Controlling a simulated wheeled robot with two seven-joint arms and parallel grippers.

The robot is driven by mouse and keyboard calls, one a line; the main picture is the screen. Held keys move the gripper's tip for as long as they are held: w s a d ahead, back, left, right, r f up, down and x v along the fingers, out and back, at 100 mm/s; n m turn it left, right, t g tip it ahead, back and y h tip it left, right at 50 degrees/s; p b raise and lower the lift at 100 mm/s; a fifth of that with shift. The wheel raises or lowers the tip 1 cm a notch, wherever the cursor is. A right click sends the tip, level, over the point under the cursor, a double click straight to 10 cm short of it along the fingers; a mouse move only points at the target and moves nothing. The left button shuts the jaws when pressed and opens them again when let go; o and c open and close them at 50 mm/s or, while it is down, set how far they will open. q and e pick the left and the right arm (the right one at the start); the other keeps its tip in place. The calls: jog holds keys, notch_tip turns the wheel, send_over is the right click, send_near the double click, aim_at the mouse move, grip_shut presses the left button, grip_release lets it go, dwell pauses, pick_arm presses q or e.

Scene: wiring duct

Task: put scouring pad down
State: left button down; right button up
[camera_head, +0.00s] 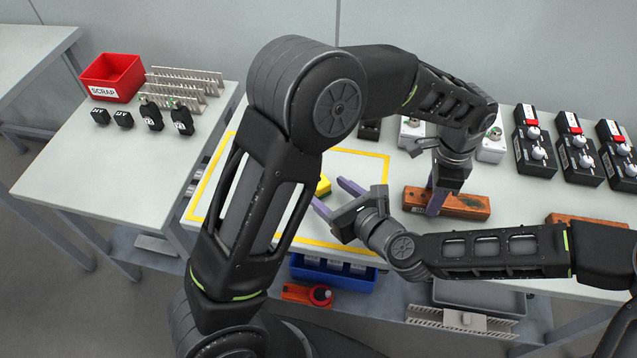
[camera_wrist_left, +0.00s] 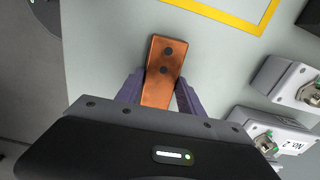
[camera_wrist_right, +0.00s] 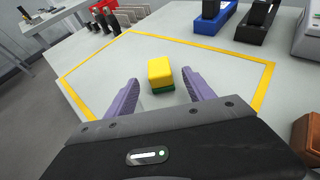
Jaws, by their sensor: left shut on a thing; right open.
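The scouring pad (camera_wrist_right: 161,74), yellow on top and green below, lies on the table inside the yellow outline (camera_wrist_right: 262,90). In the head view it is a small yellow patch (camera_head: 323,186), partly hidden by my arm. My right gripper (camera_wrist_right: 163,85) is open, its purple fingers pointing at the pad with one to each side in the picture; I see no grip on it. My left gripper (camera_head: 436,200) is shut on a brown block (camera_head: 466,205) with dark holes, which also shows between its fingers in the left wrist view (camera_wrist_left: 164,62).
Black boxes with knobs (camera_head: 536,150) and white connector boxes (camera_head: 490,147) stand at the back right. Another brown block (camera_head: 582,219) lies at right. A red scrap bin (camera_head: 112,78) stands on the left table. The outlined area has free room around the pad.

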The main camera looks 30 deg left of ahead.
aim_at(325, 189)
jog(key=shift+x, duration=2.6)
grip_shut()
